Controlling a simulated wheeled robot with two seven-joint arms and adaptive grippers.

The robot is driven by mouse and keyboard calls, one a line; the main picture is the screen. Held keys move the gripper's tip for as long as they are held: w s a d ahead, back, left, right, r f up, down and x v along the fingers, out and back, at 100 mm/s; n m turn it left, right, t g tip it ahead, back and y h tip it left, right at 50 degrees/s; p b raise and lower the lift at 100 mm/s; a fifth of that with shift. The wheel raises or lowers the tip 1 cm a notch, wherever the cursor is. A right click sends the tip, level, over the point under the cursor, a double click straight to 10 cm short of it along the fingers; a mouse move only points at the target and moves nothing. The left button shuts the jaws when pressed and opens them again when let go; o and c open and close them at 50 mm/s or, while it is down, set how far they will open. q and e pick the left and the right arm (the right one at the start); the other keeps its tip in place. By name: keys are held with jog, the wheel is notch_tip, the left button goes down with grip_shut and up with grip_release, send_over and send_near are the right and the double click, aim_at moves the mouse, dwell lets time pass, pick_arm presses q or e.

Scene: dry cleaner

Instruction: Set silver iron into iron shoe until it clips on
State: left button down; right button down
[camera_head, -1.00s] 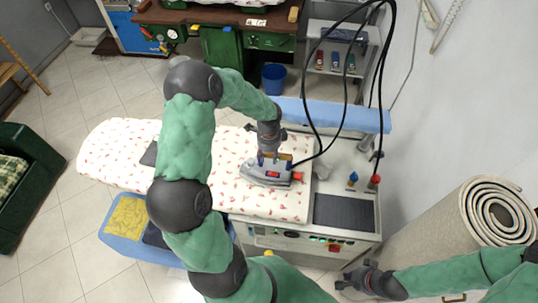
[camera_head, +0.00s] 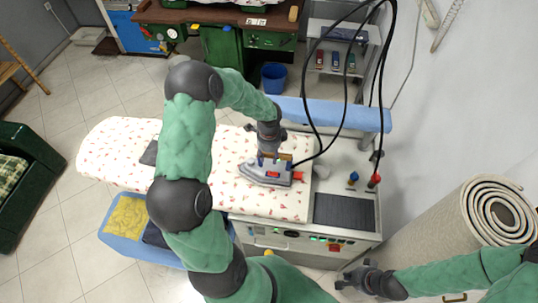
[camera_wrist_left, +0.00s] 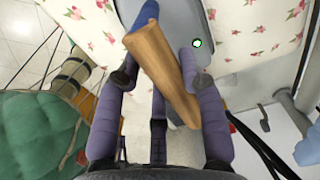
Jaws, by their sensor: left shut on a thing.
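The silver iron (camera_head: 256,174), with a wooden handle and red part, is over the patterned ironing board, its nose pointing left. My left gripper (camera_head: 272,157) is shut on its handle from above. In the left wrist view, the wooden handle (camera_wrist_left: 160,70) runs slanted between the fingers (camera_wrist_left: 160,72), with the grey iron body (camera_wrist_left: 180,25) beneath. I cannot tell whether the iron touches the cloth. A dark flat piece (camera_head: 149,154), perhaps the iron shoe, lies on the board left of the iron, partly hidden by my left arm. My right gripper (camera_head: 352,281) is low at the right; its fingers are unclear.
The ironing board (camera_head: 110,150) has free cloth around the iron. Black hoses and cables (camera_head: 384,90) hang at its right. A dark pad (camera_head: 344,210) lies on the machine's right end. A rolled carpet (camera_head: 450,225) stands at the right, and a blue sleeve board (camera_head: 345,116) is behind.

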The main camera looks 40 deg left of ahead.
pick_arm(q)
jog(key=shift+w+a+f+b, duration=0.1)
jog(key=shift+w+f+b, duration=0.15)
jog(key=shift+b, duration=0.1)
dwell(0.8)
jog(key=shift+s+f, duration=0.15)
jog(key=shift+s, duration=0.05)
dwell(0.7)
jog(key=shift+r, duration=0.25)
jog(key=shift+w+r+p, duration=0.15)
jog(key=shift+r+p, duration=0.6)
jog(key=shift+r, duration=0.15)
jog(key=shift+r+p, duration=1.75)
jog(key=shift+r, duration=0.75)
